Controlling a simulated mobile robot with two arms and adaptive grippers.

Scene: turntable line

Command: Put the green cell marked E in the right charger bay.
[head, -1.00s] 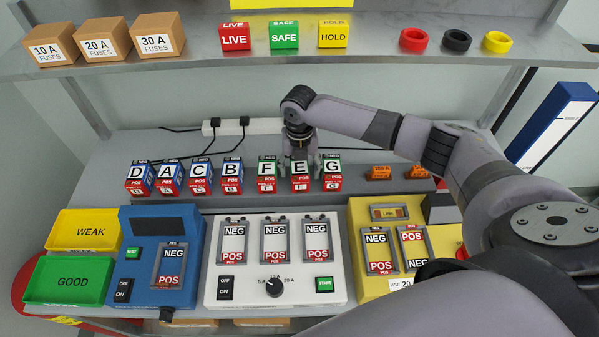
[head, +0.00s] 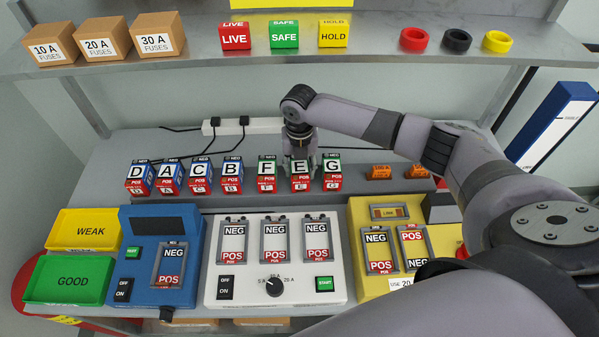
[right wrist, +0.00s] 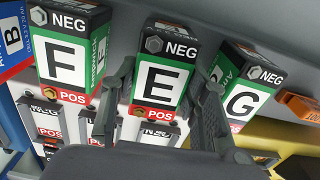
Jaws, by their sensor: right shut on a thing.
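The green cell marked E (head: 300,184) stands upright in the back row between cells F (head: 267,183) and G (head: 332,183). My right gripper (head: 301,162) comes down from above and is shut on cell E. In the right wrist view, the fingers (right wrist: 157,92) lie on either side of cell E (right wrist: 160,80), whose NEG end is up. The white charger (head: 212,270) stands in front of the row with three bays. Its right bay (head: 316,241) shows NEG at the top and POS at the bottom and looks empty. My left gripper is not in view.
Cells D, A, C and B (head: 232,186) stand to the left in the row. A blue tester (head: 133,275) is left of the charger, a yellow unit (head: 358,212) right of it. Orange blocks (head: 379,172) lie right of cell G. A shelf (head: 370,60) hangs above.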

